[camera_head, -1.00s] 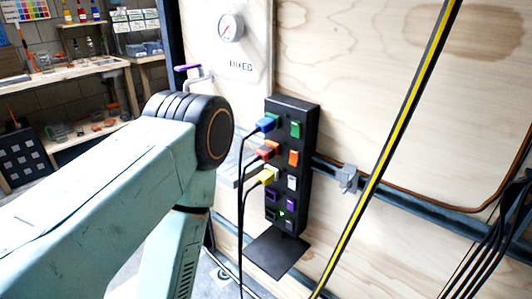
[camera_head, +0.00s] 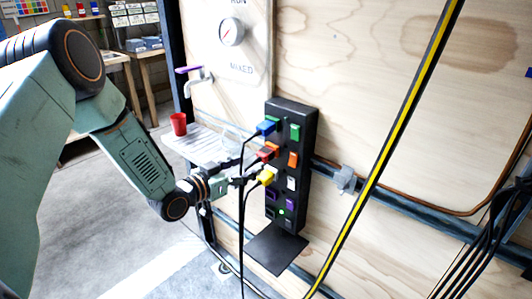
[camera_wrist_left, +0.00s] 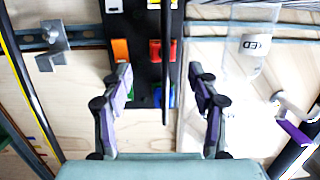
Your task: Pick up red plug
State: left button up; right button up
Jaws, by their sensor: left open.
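The red plug (camera_head: 267,153) sits in the black power strip (camera_head: 278,105) on the plywood wall, between a blue plug (camera_head: 266,127) above and a yellow plug (camera_head: 268,175) below. Black cables hang from the plugs. My left gripper (camera_head: 248,168) is at the strip's left side, close to the red plug. In the left wrist view, which is upside down, the open, empty fingers (camera_wrist_left: 160,76) stand on either side of the strip. The red plug (camera_wrist_left: 155,50) shows ahead between and beyond the fingertips, partly hidden by a dark cable. My right gripper is not in view.
Coloured switches, such as the orange one (camera_head: 293,159), line the strip's right column. A red cup (camera_head: 179,124) stands on a white shelf (camera_head: 205,146) to the left. A black plate (camera_head: 275,250) juts out below. A yellow-black strip (camera_head: 395,135) crosses the wall at right.

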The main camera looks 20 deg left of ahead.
aim_at(260, 158)
pick_arm(q)
jog(key=shift+b+x, duration=0.35)
jog(key=shift+x, duration=0.75)
jog(key=x, duration=0.2)
jog(key=b+x, duration=0.1)
jog(key=x, duration=0.2)
jog(key=shift+w+a, duration=0.15)
jog(key=shift+w, duration=0.3)
jog(key=shift+r, duration=0.1)
jog(key=shift+s, duration=0.1)
jog(key=shift+c, duration=0.8)
grip_shut()
